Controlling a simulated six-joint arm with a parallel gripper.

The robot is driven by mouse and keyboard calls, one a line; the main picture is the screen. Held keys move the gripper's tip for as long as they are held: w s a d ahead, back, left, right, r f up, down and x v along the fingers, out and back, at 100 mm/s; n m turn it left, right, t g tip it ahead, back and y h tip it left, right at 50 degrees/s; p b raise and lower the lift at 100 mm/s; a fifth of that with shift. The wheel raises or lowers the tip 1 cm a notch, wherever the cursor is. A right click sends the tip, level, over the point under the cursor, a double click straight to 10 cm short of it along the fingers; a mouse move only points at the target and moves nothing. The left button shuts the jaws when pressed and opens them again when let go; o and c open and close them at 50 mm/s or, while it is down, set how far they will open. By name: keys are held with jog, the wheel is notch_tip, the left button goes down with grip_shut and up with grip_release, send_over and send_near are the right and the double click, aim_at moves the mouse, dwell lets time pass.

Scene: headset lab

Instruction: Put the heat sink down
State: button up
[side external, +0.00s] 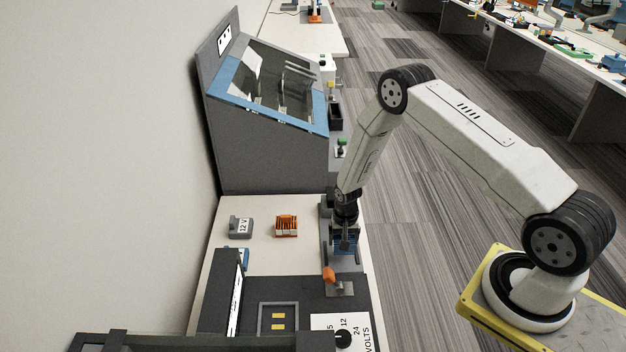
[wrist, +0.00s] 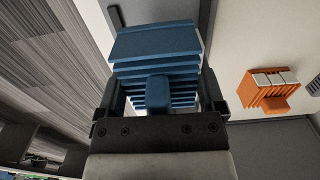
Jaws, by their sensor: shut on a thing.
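A blue finned heat sink (wrist: 155,45) is between the two fingers of my gripper (wrist: 162,92) in the wrist view, and the gripper is shut on it. In the side view the blue heat sink (side external: 344,243) shows below my gripper (side external: 344,228), over the grey fixture (side external: 327,222) at the right edge of the bench. I cannot tell whether its underside touches the fixture. An orange finned block (side external: 286,226) stands on the pale bench top to the left; it also shows at the right in the wrist view (wrist: 268,90).
A grey block marked 12 V (side external: 240,228) stands left of the orange block. An orange-handled lever (side external: 329,275) is in front of the gripper. A dark panel with a volts dial (side external: 343,340) fills the near end. A blue-framed cabinet (side external: 265,140) stands behind. Bench between is clear.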

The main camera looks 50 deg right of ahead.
jog(key=shift+w+f, duration=0.25)
jog(key=shift+f, duration=1.6)
jog(key=shift+f, duration=0.1)
jog(key=o, duration=1.2)
jog(key=shift+r, duration=6.15)
